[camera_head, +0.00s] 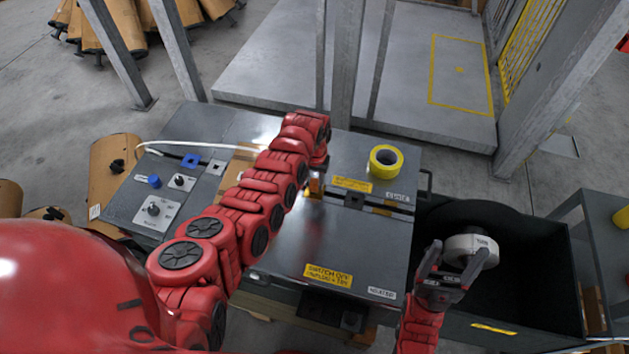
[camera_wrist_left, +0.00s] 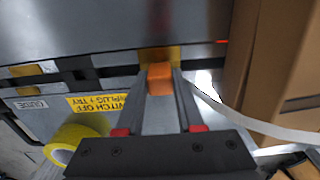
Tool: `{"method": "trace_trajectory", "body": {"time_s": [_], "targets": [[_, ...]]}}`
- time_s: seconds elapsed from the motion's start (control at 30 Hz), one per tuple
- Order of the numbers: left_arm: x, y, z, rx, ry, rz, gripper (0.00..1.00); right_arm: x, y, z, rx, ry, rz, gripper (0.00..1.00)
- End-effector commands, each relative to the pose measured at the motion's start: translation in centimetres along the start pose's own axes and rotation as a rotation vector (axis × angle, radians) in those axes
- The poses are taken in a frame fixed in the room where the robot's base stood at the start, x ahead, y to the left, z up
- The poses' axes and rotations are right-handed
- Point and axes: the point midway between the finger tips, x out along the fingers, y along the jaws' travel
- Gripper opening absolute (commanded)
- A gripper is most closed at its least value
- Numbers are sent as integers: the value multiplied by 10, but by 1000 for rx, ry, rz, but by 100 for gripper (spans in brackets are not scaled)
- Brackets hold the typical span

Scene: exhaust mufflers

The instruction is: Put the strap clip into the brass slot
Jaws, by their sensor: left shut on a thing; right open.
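An orange strap clip (camera_wrist_left: 159,80) is between the fingertips of my left gripper (camera_wrist_left: 160,88), which is shut on it. In the left wrist view the brass slot (camera_wrist_left: 172,54) is just beyond the clip, in line with it. I cannot tell whether the clip touches the slot or has entered it. In the head view my left forearm reaches over the machine table and hides most of the gripper; a little of the orange clip (camera_head: 315,184) shows. My right gripper (camera_head: 456,264) is open at the dark bin, beside a white roll (camera_head: 470,247).
A yellow tape roll (camera_head: 385,161) stands on the table behind the clip. A cardboard box (camera_wrist_left: 275,60) is close at the right in the wrist view. A white strap (camera_wrist_left: 250,123) runs past it. The dark bin (camera_head: 500,334) stands right of the table.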

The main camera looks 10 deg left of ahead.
Motion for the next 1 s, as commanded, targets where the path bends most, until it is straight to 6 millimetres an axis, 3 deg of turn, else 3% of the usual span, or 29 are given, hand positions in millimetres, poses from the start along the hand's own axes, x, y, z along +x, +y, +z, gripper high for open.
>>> {"method": "trace_trajectory", "body": {"time_s": [0.23, 0.27, 0.43, 0.77, 1.0], "targets": [[6, 0, 0, 0, 0, 0, 0, -5, 0, 1, 0, 0, 0, 74], [5, 0, 0, 0, 0, 0, 40, -4, 0, 1, 0, 0, 0, 74], [5, 0, 0, 0, 0, 0, 70, -4, 0, 1, 0, 0, 0, 74], [4, 0, 0, 0, 1, 0, 71, -4, 0, 1, 0, 0, 0, 74], [-14, 0, -2, 1, 5, 0, 71, -6, 0, 1, 0, 0, 0, 74]]}}
